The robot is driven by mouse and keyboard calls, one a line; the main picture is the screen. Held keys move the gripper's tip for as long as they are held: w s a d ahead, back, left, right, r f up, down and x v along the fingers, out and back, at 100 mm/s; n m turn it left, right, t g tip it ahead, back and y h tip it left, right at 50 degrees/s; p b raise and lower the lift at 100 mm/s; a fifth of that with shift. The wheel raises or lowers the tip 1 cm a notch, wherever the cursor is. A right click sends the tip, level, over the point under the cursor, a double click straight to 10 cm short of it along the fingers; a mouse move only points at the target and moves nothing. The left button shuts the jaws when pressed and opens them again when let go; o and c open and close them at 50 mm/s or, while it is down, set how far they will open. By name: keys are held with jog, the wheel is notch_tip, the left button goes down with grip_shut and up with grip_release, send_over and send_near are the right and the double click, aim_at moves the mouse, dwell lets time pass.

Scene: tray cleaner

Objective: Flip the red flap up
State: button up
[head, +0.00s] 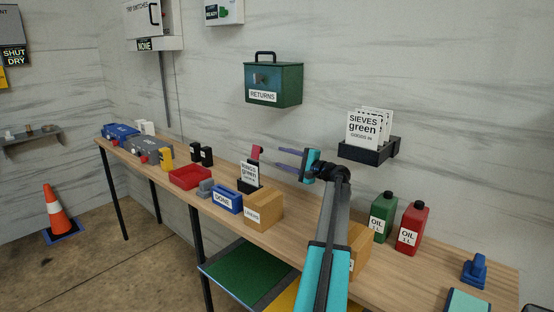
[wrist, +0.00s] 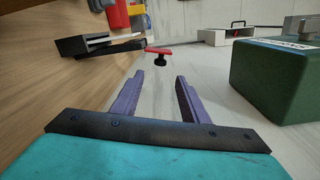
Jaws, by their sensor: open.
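A small red flap-like piece (head: 256,152) with a black part stands out near the wall behind the RINGS sign in the head view. In the wrist view the red piece (wrist: 158,50) lies ahead of my fingertips, with a black knob on its near side. My gripper (head: 280,161) is open and empty, its purple fingers pointing left towards the red piece. In the wrist view the gap between my fingers (wrist: 160,76) lines up with the piece, apart from it. I cannot tell how the flap is hinged.
The RINGS sign holder (head: 249,176), a cardboard box (head: 264,212) and a blue DONE box (head: 227,200) stand on the bench below. A green RETURNS box (head: 273,85) hangs on the wall above; it is close at right in the wrist view (wrist: 272,80).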

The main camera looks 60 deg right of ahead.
jog(key=shift+s, duration=0.4)
jog(key=shift+a, duration=0.15)
